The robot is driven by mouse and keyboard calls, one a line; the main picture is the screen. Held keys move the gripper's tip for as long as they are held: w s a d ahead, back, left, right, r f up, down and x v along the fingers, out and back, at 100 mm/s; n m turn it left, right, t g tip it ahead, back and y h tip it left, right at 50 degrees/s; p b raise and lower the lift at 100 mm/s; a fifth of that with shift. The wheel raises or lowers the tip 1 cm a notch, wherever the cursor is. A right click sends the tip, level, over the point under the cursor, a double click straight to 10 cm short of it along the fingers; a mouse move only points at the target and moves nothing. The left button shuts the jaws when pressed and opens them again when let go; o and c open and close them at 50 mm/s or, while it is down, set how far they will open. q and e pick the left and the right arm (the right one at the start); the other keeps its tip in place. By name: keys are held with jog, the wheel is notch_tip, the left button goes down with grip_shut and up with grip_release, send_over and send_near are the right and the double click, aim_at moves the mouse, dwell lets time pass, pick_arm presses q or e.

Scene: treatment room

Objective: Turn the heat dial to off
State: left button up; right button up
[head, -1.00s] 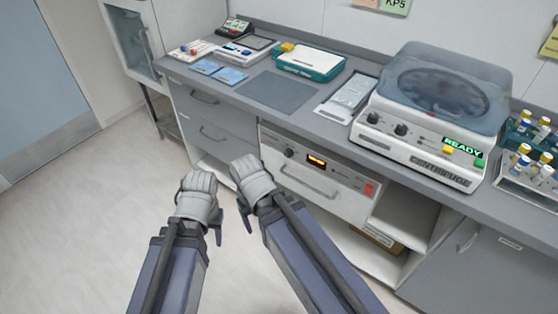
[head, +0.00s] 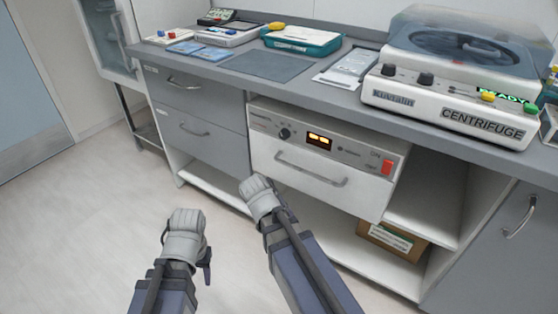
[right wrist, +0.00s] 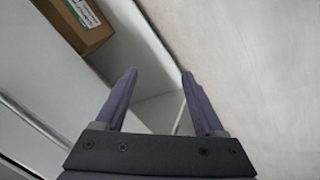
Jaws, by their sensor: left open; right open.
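The heat dial (head: 285,133) is a small dark knob at the left of the front panel of a white built-in drawer unit (head: 365,187) under the counter. An orange-lit display (head: 319,139) is right of it. The exact dial setting is too small to read. My left gripper (head: 183,235) is over the floor, left of and below the unit, apart from everything. My right gripper (head: 260,190) is in front of the unit's lower left, below the dial and not touching it. In the right wrist view its fingers (right wrist: 157,82) are spread with nothing between them.
A red switch (head: 387,167) is at the panel's right, and a bar handle (head: 310,169) runs below the panel. A cardboard box (head: 392,240) sits on the low shelf. A centrifuge (head: 450,108) with its own knobs stands on the counter. The floor at left is clear.

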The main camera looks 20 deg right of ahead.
jog(key=w+d+r+t+h, duration=0.1)
jog(key=w+d+t+h, duration=0.1)
jog(key=w+d+h, duration=0.15)
jog(key=w+a+r+t+h, duration=0.2)
jog(key=w+r+t+h, duration=0.1)
jog(key=r, duration=0.5)
jog(key=w+a+r+t+h+b, duration=0.1)
jog(key=w+a+r+t+h, duration=0.1)
jog(key=w+r, duration=0.4)
notch_tip(320, 180, up, 2)
jog(key=shift+a+r+m+t+h, duration=0.15)
jog(key=shift+m+t+h, duration=0.15)
jog(key=shift+t+h, duration=0.55)
